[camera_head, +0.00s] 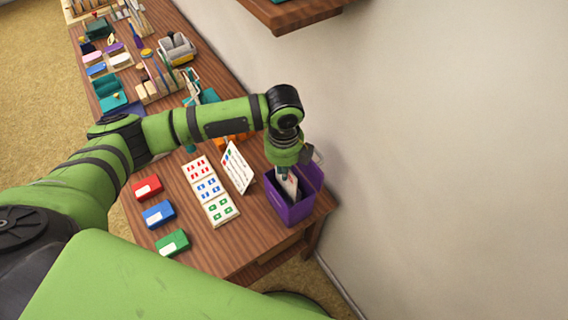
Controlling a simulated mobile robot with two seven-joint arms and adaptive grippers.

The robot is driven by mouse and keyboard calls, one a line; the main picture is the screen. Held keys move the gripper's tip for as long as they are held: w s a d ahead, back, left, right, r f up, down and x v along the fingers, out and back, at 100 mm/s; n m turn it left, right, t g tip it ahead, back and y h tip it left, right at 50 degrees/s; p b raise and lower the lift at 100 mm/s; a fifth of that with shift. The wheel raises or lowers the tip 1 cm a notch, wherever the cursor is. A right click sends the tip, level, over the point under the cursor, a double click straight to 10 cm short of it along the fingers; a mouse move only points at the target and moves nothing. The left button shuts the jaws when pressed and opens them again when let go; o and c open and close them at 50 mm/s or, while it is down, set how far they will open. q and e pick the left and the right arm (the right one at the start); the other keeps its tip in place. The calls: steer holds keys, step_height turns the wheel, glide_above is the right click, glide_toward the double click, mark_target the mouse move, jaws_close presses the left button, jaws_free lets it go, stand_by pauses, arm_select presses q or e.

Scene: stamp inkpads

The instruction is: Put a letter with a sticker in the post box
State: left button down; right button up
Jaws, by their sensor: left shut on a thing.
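A purple post box (292,212), open at the top, stands at the near right corner of the wooden table. My left gripper (283,172) points down over its opening, shut on a white letter (291,187). The letter's lower part is inside the box's opening; whether it touches the bottom is hidden. A sticker on it cannot be made out. Three sticker sheets with red (197,168), blue (208,187) and green (220,208) marks lie in a row left of the box. My right gripper is not in view.
Red (147,188), blue (158,213) and green (172,242) inkpads lie along the table's left side. A white card (237,167) with coloured marks stands beside the box. The far table is crowded with stationery; a wall rises on the right.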

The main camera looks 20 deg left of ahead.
arm_select(q)
steer(key=shift+f, duration=0.3)
steer(key=c, duration=1.3)
jaws_free()
steer(key=shift+o, duration=0.2)
steer(key=shift+r, duration=0.1)
steer(key=shift+r+p, duration=1.75)
steer(key=shift+r, duration=1.15)
